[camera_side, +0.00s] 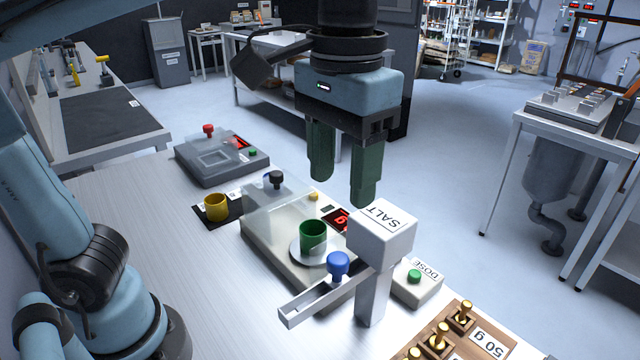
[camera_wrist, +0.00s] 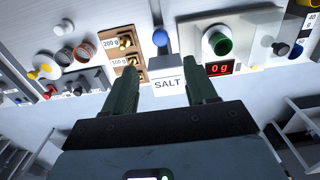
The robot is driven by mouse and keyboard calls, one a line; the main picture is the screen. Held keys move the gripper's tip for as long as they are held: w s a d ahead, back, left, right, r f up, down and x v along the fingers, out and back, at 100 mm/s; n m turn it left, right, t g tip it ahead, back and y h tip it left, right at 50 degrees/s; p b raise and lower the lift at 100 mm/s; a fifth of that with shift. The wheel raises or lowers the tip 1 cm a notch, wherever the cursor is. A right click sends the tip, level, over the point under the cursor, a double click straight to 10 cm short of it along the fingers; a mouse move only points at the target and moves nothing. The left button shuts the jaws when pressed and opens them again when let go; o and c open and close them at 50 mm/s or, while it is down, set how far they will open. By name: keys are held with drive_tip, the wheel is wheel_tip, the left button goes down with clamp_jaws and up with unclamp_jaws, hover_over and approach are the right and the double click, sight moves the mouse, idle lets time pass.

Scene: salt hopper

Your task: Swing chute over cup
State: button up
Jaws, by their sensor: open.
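The salt hopper (camera_side: 382,235) is a white box marked SALT on a grey post. Its grey chute (camera_side: 303,308) is an open trough reaching to the lower left, with a blue knob (camera_side: 338,264) on it. The green cup (camera_side: 313,236) stands upright on the scale's round pan; the chute passes beside it, not over it. My gripper (camera_side: 343,188) is open and empty, above and behind the hopper, fingers pointing down. In the wrist view, the hopper (camera_wrist: 168,86) shows between the fingers, the blue knob (camera_wrist: 160,38) beyond it and the green cup (camera_wrist: 220,43) to the right.
The scale (camera_side: 265,240) has a clear cover and a red display reading 0 g in the wrist view (camera_wrist: 219,68). A DOSE box with a green button (camera_side: 414,276) is right of the hopper post. Brass weights (camera_side: 440,342) stand lower right. A yellow cup (camera_side: 216,207) is left.

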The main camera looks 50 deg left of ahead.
sight(338, 258)
wheel_tip(338, 258, down, 12)
drive_tip(key=shift+r, duration=0.25)
idle(0.3)
clamp_jaws()
